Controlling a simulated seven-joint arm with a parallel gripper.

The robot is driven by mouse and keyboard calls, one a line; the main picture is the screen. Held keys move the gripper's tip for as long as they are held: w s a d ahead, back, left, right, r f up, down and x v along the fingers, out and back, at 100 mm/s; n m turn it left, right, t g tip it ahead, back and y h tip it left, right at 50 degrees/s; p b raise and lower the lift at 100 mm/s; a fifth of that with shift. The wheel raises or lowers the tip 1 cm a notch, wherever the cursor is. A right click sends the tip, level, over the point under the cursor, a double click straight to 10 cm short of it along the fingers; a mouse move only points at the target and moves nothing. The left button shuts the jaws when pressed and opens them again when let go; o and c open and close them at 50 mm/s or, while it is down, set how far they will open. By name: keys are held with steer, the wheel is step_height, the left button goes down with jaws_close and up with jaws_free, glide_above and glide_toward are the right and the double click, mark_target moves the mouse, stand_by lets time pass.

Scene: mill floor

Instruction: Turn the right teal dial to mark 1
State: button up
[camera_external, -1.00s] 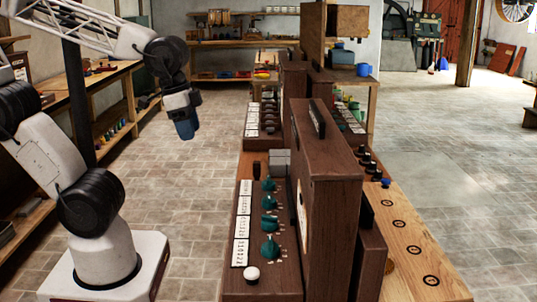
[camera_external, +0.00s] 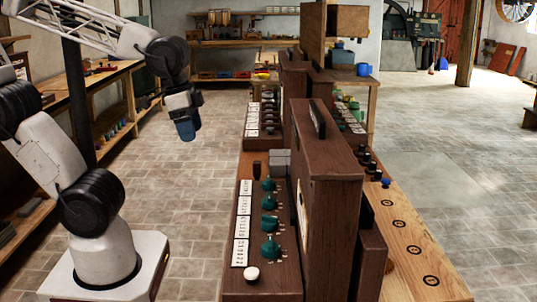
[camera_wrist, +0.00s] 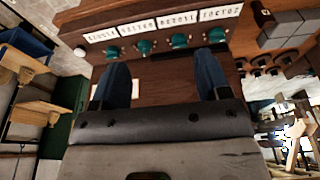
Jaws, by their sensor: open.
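A row of several teal dials sits on a dark wooden panel (camera_external: 265,286), beside white number strips (camera_external: 240,251). One end dial (camera_external: 270,248) is beside a white knob (camera_external: 252,273); it is at the row's left end in the wrist view (camera_wrist: 112,52). The other end dial (camera_external: 268,185) is near grey blocks and at the right end in the wrist view (camera_wrist: 216,34). The pictures do not settle which is the right dial. Pointer settings and numbers are too small to read. My gripper (camera_external: 187,130) hangs left of the panel, apart from the dials. Its blue fingers are open and empty (camera_wrist: 162,78).
A tall wooden case (camera_external: 330,165) rises behind the dials. Grey blocks (camera_external: 281,162) stand past the row's far end. Another panel with dark knobs (camera_external: 268,118) lies farther back. A plank with ring marks (camera_external: 410,235) is on the right. Open floor lies left of the panel.

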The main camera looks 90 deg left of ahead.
steer(key=w+d+f+g, duration=0.1)
steer(key=w+d+f, duration=0.3)
steer(key=w+d, duration=0.55)
steer(key=g, duration=0.2)
glide_above(270, 241)
step_height(270, 241, down, 9)
steer(key=shift+r, duration=0.15)
steer(key=shift+f, duration=3.9)
steer(key=c, duration=0.9)
